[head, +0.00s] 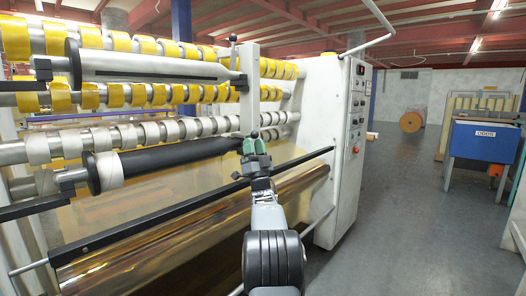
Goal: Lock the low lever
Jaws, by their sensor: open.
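My gripper (254,147) is in the middle of the head view, with two green fingertips pointing away from me. It is open at the right end of the lower black roller (165,159). The low lever (255,134) shows only as a small dark tip just above the fingertips. The rest of it is hidden behind my gripper, and I cannot tell whether the fingers touch it.
A black bar (300,165) crosses in front of the machine, close by my gripper. The white control cabinet (335,130) stands to the right. Gold film (200,225) runs below. The grey floor (410,220) at right is clear.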

